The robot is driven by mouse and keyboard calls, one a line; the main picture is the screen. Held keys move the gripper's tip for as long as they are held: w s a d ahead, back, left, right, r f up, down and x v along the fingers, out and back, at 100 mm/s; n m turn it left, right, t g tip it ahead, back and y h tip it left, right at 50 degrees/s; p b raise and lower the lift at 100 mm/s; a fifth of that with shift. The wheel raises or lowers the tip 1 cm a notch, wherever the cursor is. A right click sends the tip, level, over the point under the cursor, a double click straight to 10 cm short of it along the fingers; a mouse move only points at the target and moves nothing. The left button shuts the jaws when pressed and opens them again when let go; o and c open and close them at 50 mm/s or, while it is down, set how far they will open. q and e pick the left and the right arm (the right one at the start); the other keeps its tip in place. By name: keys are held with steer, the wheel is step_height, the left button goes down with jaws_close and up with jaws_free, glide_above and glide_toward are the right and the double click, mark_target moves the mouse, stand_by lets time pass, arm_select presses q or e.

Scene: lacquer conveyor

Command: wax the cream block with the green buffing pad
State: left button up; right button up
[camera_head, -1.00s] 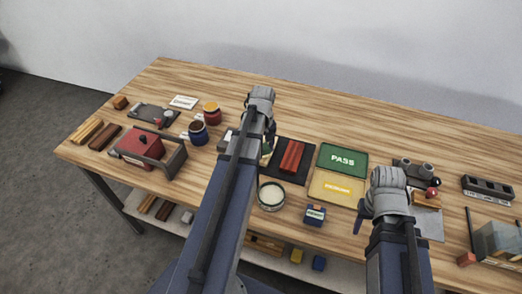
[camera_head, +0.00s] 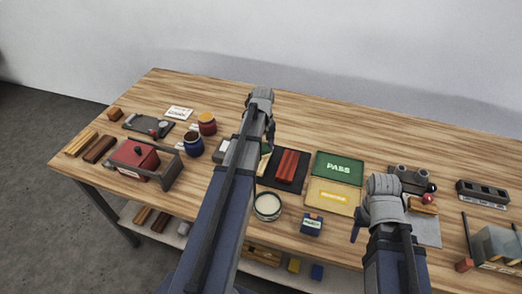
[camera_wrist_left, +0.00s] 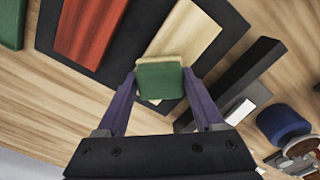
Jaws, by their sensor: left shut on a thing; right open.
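The cream block (camera_wrist_left: 189,42) lies on a dark mat (camera_wrist_left: 137,52) beside a red-brown block (camera_wrist_left: 91,28). In the head view my left arm hides most of the cream block. My left gripper (camera_wrist_left: 160,86) is shut on the green buffing pad (camera_wrist_left: 160,82), which has a tan upper edge. The pad is at the near end of the cream block and overlaps it in the left wrist view; I cannot tell whether they touch. My right gripper (camera_head: 357,228) is open and empty, near the front right of the table.
A green PASS tray (camera_head: 338,154) and a yellow tray (camera_head: 333,208) lie right of the mat. A round tin (camera_head: 267,206) and a blue box (camera_head: 312,224) stand in front. Red (camera_head: 207,124) and blue (camera_head: 193,145) jars stand left. The back of the table is clear.

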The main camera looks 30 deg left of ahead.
arm_select(q)
steer(key=shift+w+a, duration=0.15)
steer(key=shift+w, duration=0.65)
steer(key=shift+w+a, duration=0.15)
steer(key=shift+w, duration=0.65)
arm_select(e)
steer(key=shift+f, duration=0.1)
arm_select(q)
steer(key=shift+s+d, duration=0.2)
steer(key=shift+s, duration=0.7)
steer(key=shift+s+d, duration=0.15)
steer(key=shift+s, duration=0.7)
steer(key=shift+s, duration=0.1)
steer(key=shift+s+d, duration=0.15)
steer(key=shift+s, duration=0.6)
steer(key=shift+s+d, duration=0.15)
steer(key=shift+s, duration=0.6)
